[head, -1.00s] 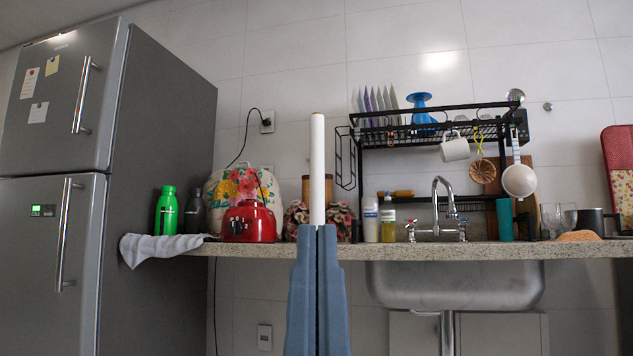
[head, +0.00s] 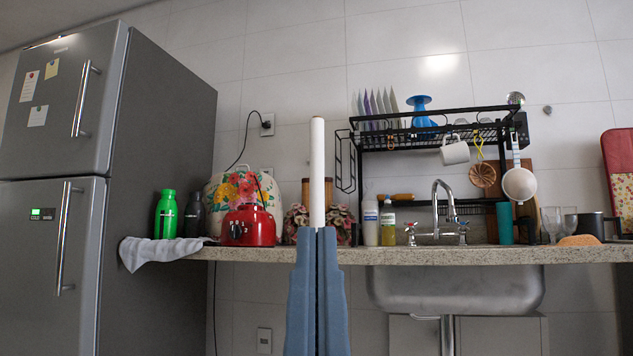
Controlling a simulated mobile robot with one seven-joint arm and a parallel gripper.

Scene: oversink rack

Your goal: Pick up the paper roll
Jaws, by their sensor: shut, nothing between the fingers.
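The paper roll (head: 317,172) is a tall, thin white cylinder standing upright near the middle of the head view, in front of the wall and by the counter. Its lower end is hidden behind my gripper (head: 317,232). My gripper is blue-grey and points up from the bottom centre, its two fingers together with only a thin dark seam between them. It is shut and empty. The fingertips overlap the bottom of the roll in the picture; I cannot tell how far apart they are in depth.
A red appliance (head: 249,226), a green bottle (head: 166,214) and a cloth (head: 160,251) are on the counter (head: 450,255) left of the roll. A black rack (head: 430,133) stands over the sink (head: 455,290) at right. A grey fridge (head: 150,150) is at far left.

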